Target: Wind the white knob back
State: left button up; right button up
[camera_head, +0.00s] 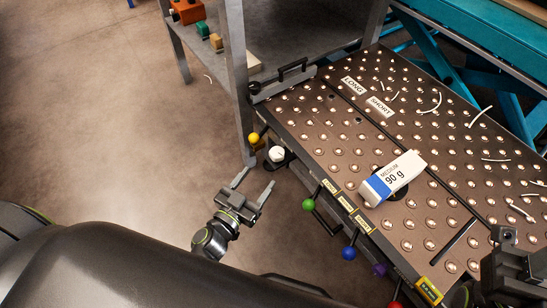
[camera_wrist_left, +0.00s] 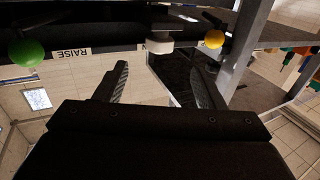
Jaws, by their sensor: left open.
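The white knob (camera_head: 277,154) sits on a dark mount at the near left edge of the ball-studded table (camera_head: 330,150). In the left wrist view the white knob (camera_wrist_left: 159,40) shows beyond the fingers, about midway between them. My left gripper (camera_head: 254,183) is open and empty, just short of the knob in the head view, with its fingers pointing toward it and a gap between. It also shows in the left wrist view (camera_wrist_left: 159,72). My right gripper (camera_head: 510,265) is partly seen at the right edge; its jaws are not clear.
A yellow ball knob (camera_head: 254,138) is close left of the white knob, by a grey post (camera_head: 237,80). Levers with green (camera_head: 309,204), blue (camera_head: 349,253) and purple (camera_head: 379,270) balls line the table's front. A "MEDIUM 90 g" ream (camera_head: 393,179) lies on the table.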

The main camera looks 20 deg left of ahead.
aim_at(273, 159)
pick_arm(q)
jog(key=b+x, duration=0.1)
jog(key=x, duration=0.8)
jog(key=shift+w+b, duration=0.15)
jog(key=shift+b, duration=0.15)
jog(key=c, duration=1)
